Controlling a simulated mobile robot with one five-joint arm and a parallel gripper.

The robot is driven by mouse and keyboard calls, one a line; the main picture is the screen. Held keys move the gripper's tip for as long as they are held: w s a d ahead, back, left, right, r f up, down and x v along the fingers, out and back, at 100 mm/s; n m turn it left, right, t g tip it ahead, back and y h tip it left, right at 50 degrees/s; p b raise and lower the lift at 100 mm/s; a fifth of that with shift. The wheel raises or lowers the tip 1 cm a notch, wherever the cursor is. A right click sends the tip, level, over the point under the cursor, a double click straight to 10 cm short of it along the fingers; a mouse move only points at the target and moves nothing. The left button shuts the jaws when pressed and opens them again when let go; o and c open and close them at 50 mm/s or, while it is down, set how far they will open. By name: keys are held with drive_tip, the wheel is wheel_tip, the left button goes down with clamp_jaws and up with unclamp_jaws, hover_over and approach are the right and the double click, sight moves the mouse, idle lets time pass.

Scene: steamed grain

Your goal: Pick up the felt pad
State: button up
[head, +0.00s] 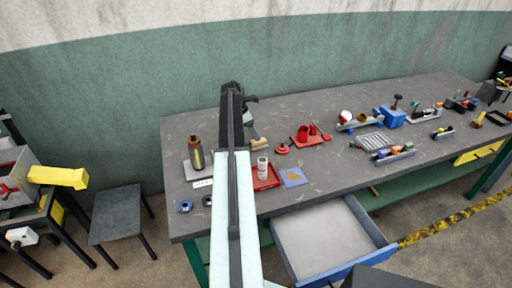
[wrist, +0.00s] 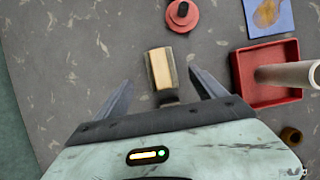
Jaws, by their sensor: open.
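A small block with a cream top and grey-brown sides (wrist: 161,69), seemingly the felt pad, lies on the grey bench top. In the wrist view it sits just ahead of and between my gripper's fingertips (wrist: 160,78). My gripper is open, with one finger on each side and a gap to the block; I cannot tell its height above the bench. A dark round part shows below the block, between the fingers. In the head view my gripper (head: 250,113) is over the bench's left part, with a tan piece (head: 259,144) close by.
A red tray (wrist: 238,75) holding a pale cylinder (wrist: 285,75) is right of my gripper. A red knobbed piece (wrist: 182,14) and a blue square with an orange patch (wrist: 268,16) lie beyond. A dark bottle (head: 196,155) stands left. An open drawer (head: 330,240) juts out in front.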

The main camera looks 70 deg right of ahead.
sight(258, 143)
drive_tip(key=b+x, duration=0.7)
drive_tip(key=x, duration=0.1)
drive_tip(key=shift+w+a, duration=0.1)
drive_tip(key=shift+w, duration=0.05)
drive_tip(key=shift+r, duration=0.15)
drive_tip(key=c, duration=1.5)
